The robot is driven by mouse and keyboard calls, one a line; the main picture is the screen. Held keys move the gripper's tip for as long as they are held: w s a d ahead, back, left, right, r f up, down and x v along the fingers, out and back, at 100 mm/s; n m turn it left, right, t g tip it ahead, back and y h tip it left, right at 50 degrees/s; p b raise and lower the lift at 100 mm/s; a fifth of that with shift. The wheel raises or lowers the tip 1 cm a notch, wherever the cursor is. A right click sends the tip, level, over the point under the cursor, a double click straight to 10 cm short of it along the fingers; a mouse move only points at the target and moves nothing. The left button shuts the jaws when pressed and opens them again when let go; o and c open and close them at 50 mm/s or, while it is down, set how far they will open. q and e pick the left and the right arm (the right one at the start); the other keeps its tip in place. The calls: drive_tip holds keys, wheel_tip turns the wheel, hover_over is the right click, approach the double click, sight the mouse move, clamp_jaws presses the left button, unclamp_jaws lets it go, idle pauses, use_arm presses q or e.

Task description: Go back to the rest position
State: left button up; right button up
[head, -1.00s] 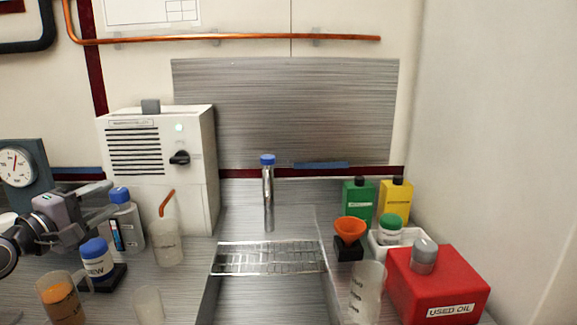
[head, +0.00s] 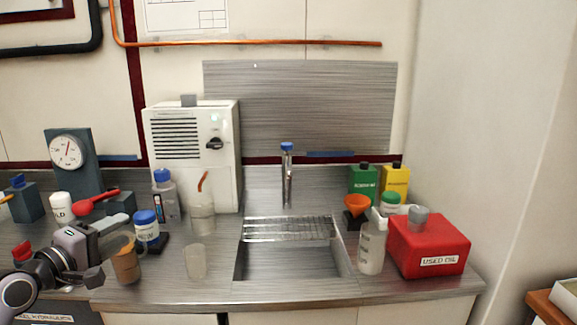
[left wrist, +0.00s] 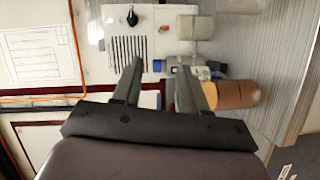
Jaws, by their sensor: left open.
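My left gripper (head: 106,246) is at the lower left in the head view, in front of the counter, beside a cup of orange-brown liquid (head: 127,262). Its two fingers also show in the left wrist view (left wrist: 158,85), spread apart with nothing between them. In that view the cup (left wrist: 232,94) lies to the right of the fingers; I cannot tell whether they touch it. My right gripper is in neither view.
The counter's front edge is clear at the middle.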

use_arm(q)
drive_tip(key=s+d+f+m+g+y, duration=0.1)
drive_tip(key=s+d+f+m, duration=0.15)
drive_tip(key=f, duration=0.45)
drive_tip(key=s+d+f+m+g, duration=0.15)
drive_tip(key=s+f, duration=0.25)
drive_tip(key=f, duration=0.4)
drive_tip(key=s+d+f+m+g+y, duration=0.1)
drive_tip(key=s+d+f+m, duration=0.25)
drive_tip(key=f, duration=0.35)
drive_tip(key=s+d+f+m, duration=0.2)
drive_tip(key=s+f, duration=0.1)
drive_tip(key=s, duration=0.3)
drive_tip(key=s+d+f+m+g, duration=0.1)
drive_tip(key=s+d+f+m, duration=0.1)
drive_tip(key=s, duration=0.4)
drive_tip(key=s+d+f+m+g+y, duration=0.1)
drive_tip(key=s+d+f+m, duration=0.1)
drive_tip(key=s+f, duration=0.4)
drive_tip(key=shift+s+f+m+p, duration=0.15)
drive_tip(key=shift+s+m+p, duration=0.2)
drive_tip(key=shift+m, duration=0.3)
